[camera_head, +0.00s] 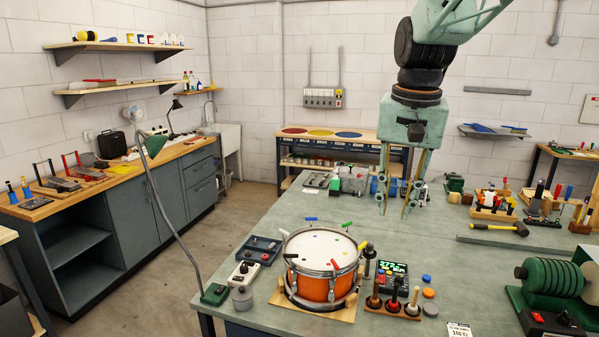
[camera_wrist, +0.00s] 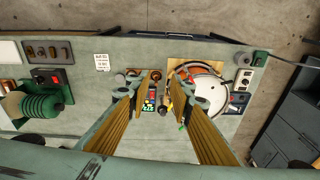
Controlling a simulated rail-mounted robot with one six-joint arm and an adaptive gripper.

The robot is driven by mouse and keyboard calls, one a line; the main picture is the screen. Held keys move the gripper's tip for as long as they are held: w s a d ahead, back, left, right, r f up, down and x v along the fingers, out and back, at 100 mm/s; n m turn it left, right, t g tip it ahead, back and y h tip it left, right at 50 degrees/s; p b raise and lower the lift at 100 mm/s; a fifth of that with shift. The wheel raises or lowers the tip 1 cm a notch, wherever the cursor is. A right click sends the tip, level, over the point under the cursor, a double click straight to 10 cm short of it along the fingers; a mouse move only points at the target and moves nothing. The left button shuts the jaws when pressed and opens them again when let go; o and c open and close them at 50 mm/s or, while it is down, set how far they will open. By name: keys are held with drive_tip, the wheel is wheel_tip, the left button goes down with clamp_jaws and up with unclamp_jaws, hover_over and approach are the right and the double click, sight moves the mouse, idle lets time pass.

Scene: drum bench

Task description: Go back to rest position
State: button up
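My gripper (camera_head: 395,211) hangs pointing down above the far middle of the green bench (camera_head: 440,270), up and right of the drum. Its two fingers stand apart with nothing between them. In the wrist view the fingers of my gripper (camera_wrist: 165,92) also show a gap, with bench items visible below. The orange snare drum (camera_head: 318,289) sits on a wooden base at the near side of the bench, with several coloured keys around its rim. The drum also shows in the wrist view (camera_wrist: 208,78), partly covered by the right finger.
A black-headed mallet (camera_head: 500,229) and a green coil machine (camera_head: 553,279) are at right. The middle bench is mostly clear.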

drive_tip(key=s+f+n+t+b, duration=0.1)
drive_tip(key=s+f+n+b, duration=0.1)
drive_tip(key=s, duration=1.6)
drive_tip(key=s+f+n+t+b, duration=0.1)
drive_tip(key=s+f, duration=0.3)
drive_tip(key=s, duration=1.4)
drive_tip(key=shift+s+a+n+b, duration=0.2)
drive_tip(key=shift+n+b, duration=0.3)
drive_tip(key=shift+n, duration=0.2)
drive_tip(key=shift+o, duration=0.9)
drive_tip(key=shift+r, duration=0.1)
